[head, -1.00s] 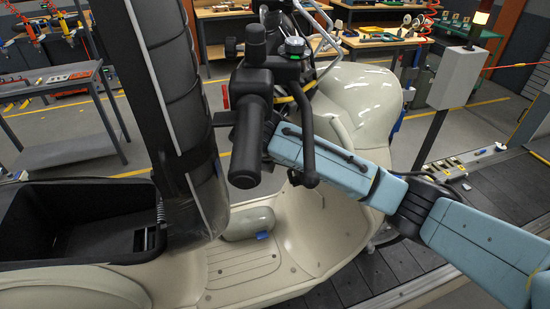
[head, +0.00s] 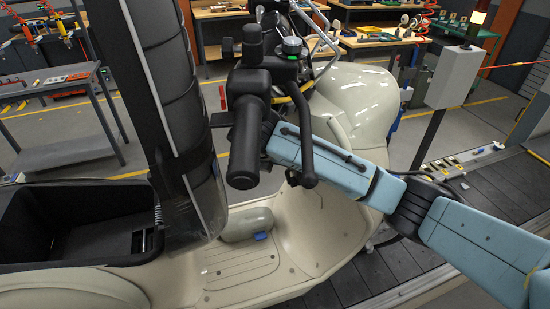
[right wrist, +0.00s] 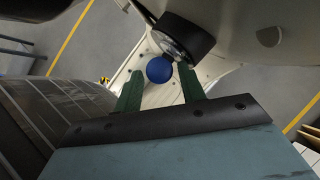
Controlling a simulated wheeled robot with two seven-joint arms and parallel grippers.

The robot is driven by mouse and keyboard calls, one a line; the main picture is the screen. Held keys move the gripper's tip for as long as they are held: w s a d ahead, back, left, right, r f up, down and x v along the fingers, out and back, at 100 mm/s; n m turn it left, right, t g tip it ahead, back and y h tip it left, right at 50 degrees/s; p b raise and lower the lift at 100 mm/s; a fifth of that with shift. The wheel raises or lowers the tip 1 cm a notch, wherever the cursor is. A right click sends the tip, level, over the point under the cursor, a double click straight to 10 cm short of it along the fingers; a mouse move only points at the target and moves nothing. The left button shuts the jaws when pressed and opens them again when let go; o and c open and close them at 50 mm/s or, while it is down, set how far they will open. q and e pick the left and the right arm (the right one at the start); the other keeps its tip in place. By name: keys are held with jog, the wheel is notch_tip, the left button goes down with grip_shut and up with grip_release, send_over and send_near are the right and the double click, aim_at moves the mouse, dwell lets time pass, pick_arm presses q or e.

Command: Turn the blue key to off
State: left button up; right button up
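The blue key (right wrist: 159,69) shows in the right wrist view as a round blue head beside a dark lock cylinder (right wrist: 178,40) on the cream scooter. My right gripper (right wrist: 161,78) has its two green fingers apart, one on each side of the key, with the key near the fingertips. I cannot tell whether either finger touches it. In the head view my right arm reaches in from the right to behind the handlebar grip (head: 246,150) of the scooter (head: 355,95); the gripper and key are hidden there. My left gripper is not in view.
The handlebar and brake lever (head: 305,140) stand close to my right forearm. A raised dark seat (head: 165,90) and an open black storage bin (head: 75,250) are at the left. A grey control box on a post (head: 454,77) stands at the right.

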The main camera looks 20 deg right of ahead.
jog(key=shift+d+r, duration=0.2)
jog(key=shift+d, duration=0.15)
jog(key=shift+w+f+t, duration=0.1)
jog(key=shift+f+t, duration=0.05)
jog(key=shift+t, duration=0.25)
jog(key=s+a+r+m+t+h, duration=0.1)
jog(key=s+a+r+t, duration=0.15)
jog(key=s, duration=0.35)
jog(key=s+a+r+m+t, duration=0.1)
jog(key=s+a+m+t, duration=0.1)
jog(key=s+a+t, duration=0.35)
jog(key=s+d+f+m+g+y, duration=0.1)
jog(key=s+d+f+m+g, duration=0.2)
jog(key=s+f+m, duration=0.2)
jog(key=s+d+f+m+g+y+b, duration=0.1)
jog(key=s+d+f+m+g+y, duration=0.1)
jog(key=s+d+f+m+g, duration=0.2)
jog(key=s+d+f+m+g+y, duration=0.2)
jog(key=s+f+m, duration=0.5)
jog(key=f+m, duration=0.4)
jog(key=shift+s+d+f+g, duration=0.3)
jog(key=shift+d+f+g, duration=0.55)
jog(key=shift+d, duration=0.2)
